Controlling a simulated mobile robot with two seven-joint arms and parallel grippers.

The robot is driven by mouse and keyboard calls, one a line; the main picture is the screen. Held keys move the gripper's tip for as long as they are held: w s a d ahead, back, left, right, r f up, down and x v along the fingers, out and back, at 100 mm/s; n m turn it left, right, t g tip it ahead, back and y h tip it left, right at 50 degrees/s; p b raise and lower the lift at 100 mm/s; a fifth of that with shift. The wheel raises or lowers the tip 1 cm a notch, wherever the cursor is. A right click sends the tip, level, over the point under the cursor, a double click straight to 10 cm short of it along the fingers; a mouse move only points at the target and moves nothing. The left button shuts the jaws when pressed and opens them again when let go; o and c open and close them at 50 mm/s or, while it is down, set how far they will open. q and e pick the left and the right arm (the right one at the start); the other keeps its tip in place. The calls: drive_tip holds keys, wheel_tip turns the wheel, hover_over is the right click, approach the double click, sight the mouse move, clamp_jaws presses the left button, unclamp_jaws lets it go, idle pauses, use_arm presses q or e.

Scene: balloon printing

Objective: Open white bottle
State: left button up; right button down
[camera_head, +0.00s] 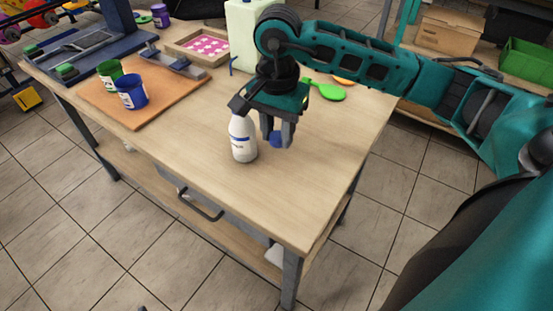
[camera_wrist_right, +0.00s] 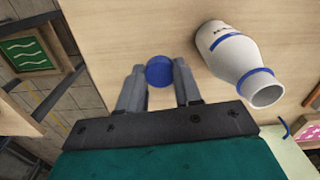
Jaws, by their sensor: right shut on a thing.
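The white bottle (camera_head: 243,145) stands upright on the wooden table (camera_head: 310,205) near its front edge. In the right wrist view the bottle (camera_wrist_right: 230,52) has a blue ring at its neck and its mouth shows uncapped. My right gripper (camera_head: 278,138) is just to the right of the bottle in the head view, apart from it. It is shut on a round blue cap (camera_head: 275,140), which also shows between the fingers in the right wrist view (camera_wrist_right: 160,71). The left gripper is not in view.
A green cup (camera_head: 110,74) and a blue cup (camera_head: 132,92) stand on an orange-brown board (camera_head: 135,119) at the left. A pale container (camera_head: 241,32) stands behind the gripper, with a green spoon-like item (camera_head: 329,91) to its right. The table's front right is clear.

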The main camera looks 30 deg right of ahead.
hover_over(277, 170)
wheel_tip(277, 170, down, 4)
drive_tip(key=shift+f, duration=0.1)
use_arm(q)
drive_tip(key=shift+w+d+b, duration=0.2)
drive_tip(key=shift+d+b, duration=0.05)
drive_tip(key=shift+b, duration=0.05)
use_arm(e)
drive_tip(key=shift+f, duration=2.15)
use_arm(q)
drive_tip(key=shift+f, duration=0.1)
use_arm(e)
drive_tip(key=shift+f, duration=0.2)
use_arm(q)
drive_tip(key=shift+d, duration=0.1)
use_arm(e)
drive_tip(key=c, duration=0.8)
unclamp_jaws()
drive_tip(key=shift+r, duration=0.1)
drive_tip(key=shift+r, duration=0.4)
wheel_tip(277, 170, up, 11)
drive_tip(key=shift+f+p, duration=0.1)
drive_tip(key=shift+p, duration=0.35)
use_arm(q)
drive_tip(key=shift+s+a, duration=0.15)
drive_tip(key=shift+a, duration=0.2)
use_arm(e)
drive_tip(key=shift+r, duration=0.35)
